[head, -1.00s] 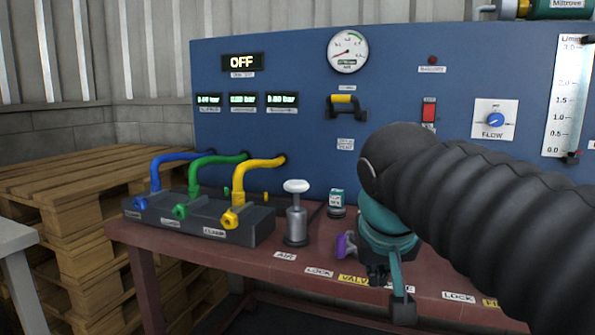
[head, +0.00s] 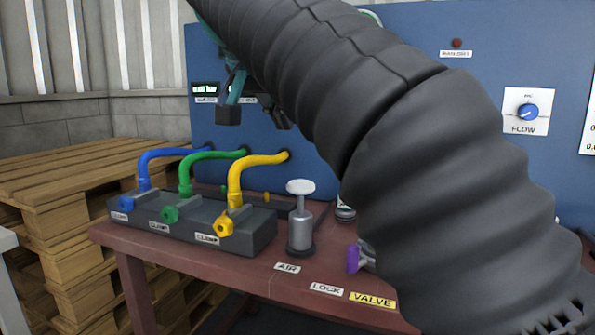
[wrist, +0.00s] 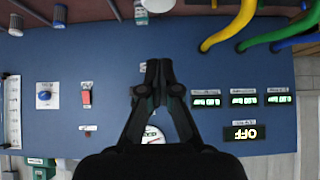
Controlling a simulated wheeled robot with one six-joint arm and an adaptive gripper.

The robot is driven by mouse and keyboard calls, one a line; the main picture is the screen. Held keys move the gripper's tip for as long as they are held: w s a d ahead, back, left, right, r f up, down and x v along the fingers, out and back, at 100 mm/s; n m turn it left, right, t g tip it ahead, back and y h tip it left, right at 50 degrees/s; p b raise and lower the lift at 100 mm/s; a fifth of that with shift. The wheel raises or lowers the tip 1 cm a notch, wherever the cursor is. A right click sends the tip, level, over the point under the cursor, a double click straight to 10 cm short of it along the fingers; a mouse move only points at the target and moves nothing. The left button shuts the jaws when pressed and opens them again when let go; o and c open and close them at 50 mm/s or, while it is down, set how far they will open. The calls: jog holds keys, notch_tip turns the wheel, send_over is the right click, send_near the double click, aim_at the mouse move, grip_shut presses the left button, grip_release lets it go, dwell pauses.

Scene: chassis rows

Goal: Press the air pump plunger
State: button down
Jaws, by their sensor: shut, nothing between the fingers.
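The air pump stands upright on the red-brown bench, a grey cylinder (head: 300,232) with a white mushroom-shaped plunger knob (head: 300,187) raised on a thin rod. An "AIR" label lies in front of it. My gripper (head: 250,117) is up and to the left of the pump, in front of the blue panel, partly hidden behind my arm. It is apart from the pump. In the wrist view, which looks upside down, the fingertips (wrist: 153,68) meet with nothing between them. A white-topped thing cut by the top edge there may be the pump; I cannot tell.
Blue, green and yellow hoses (head: 235,175) run to a dark clamp block (head: 190,226) left of the pump. A purple lever (head: 353,259) stands right of it, partly behind my arm. The blue panel (wrist: 110,70) rises behind. Wooden pallets (head: 60,200) are at far left.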

jog(key=b, duration=0.2)
send_over(296, 192)
jog(key=w, duration=0.1)
jog(key=f, duration=0.7)
jog(key=shift+d, duration=0.2)
notch_tip(296, 192, down, 2)
jog(key=shift+w+f+b, duration=0.1)
jog(key=shift+f+b, duration=0.15)
jog(key=shift+b, duration=0.25)
jog(key=shift+f, duration=0.8)
jog(key=shift+f, duration=0.1)
jog(key=shift+f+b, duration=1.9)
jog(key=shift+f, duration=0.55)
notch_tip(296, 192, up, 5)
jog(key=p, duration=0.4)
jog(key=p+v, duration=0.1)
jog(key=v, duration=0.9)
